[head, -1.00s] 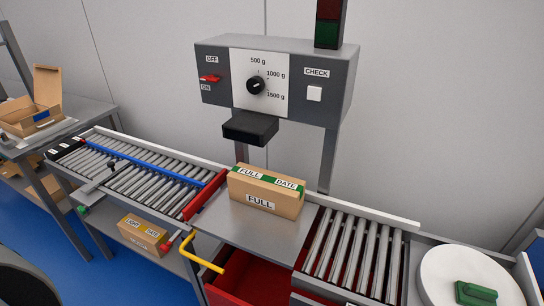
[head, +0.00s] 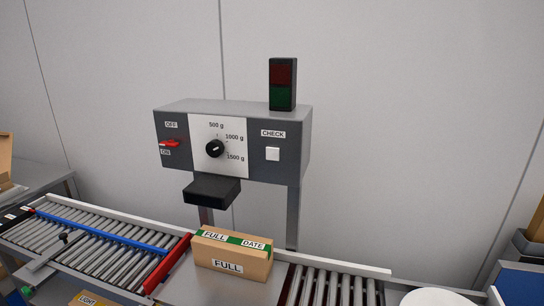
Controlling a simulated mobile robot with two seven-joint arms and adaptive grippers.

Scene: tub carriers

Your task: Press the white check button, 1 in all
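Nothing covers the button. Neither of my grippers shows in the head view.
The box also carries a red switch (head: 169,143), a black dial (head: 215,148) and a dark red-and-green lamp (head: 283,84). A black block (head: 211,191) juts out below. A FULL carton (head: 232,255) stands under it, between roller conveyors (head: 115,252).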

